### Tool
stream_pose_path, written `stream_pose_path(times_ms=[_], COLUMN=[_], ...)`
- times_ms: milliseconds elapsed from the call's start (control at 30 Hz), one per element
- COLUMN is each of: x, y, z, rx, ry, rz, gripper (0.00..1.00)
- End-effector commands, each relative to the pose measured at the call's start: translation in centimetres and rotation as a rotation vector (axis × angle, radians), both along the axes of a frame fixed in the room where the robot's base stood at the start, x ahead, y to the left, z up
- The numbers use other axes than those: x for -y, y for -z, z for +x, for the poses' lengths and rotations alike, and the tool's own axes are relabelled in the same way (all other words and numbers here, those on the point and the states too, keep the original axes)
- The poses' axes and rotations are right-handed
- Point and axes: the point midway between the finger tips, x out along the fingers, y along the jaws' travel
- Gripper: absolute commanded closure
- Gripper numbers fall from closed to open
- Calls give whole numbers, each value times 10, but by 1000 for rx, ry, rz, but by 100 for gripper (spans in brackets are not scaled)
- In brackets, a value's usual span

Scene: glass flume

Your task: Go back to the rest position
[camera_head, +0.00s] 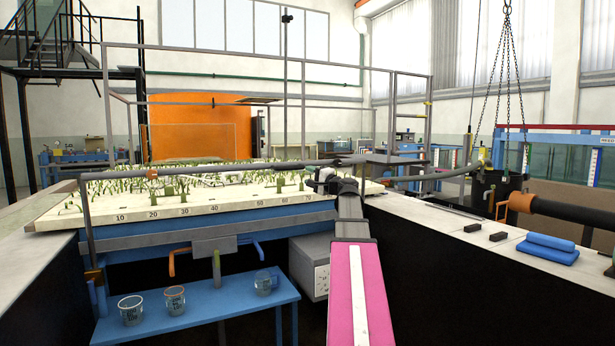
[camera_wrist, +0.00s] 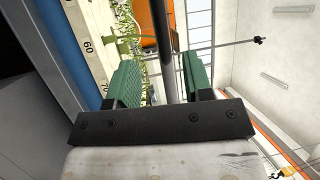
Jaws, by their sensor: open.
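My arm reaches forward from the bottom of the head view, and my gripper (camera_head: 326,180) is at the front right of the planted flume bed (camera_head: 100,216). In the wrist view my gripper (camera_wrist: 160,68) shows two green finger pads standing apart. A dark rail (camera_wrist: 162,35) shows in the gap between them. I cannot tell whether it lies between the pads or beyond them. I see nothing held.
A blue shelf (camera_head: 215,318) below the bed carries glass beakers (camera_head: 131,309). The right counter (camera_head: 440,225) carries blue folded cloths (camera_head: 548,247), small dark blocks (camera_head: 472,228) and a black hose (camera_head: 560,210). A dark bucket (camera_head: 490,195) stands beyond.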

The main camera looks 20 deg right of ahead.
Motion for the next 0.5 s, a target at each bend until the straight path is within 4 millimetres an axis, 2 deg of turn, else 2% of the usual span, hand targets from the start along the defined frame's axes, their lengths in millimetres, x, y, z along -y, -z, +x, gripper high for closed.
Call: stream_pose_path(times_ms=[367, 467, 500], x=[-1, -8, -14], y=[0, 11, 21], z=[0, 2, 3], rx=[-1, -17, -33], ry=[0, -7, -12], rz=[0, -16, -31], gripper=[54, 54, 54])
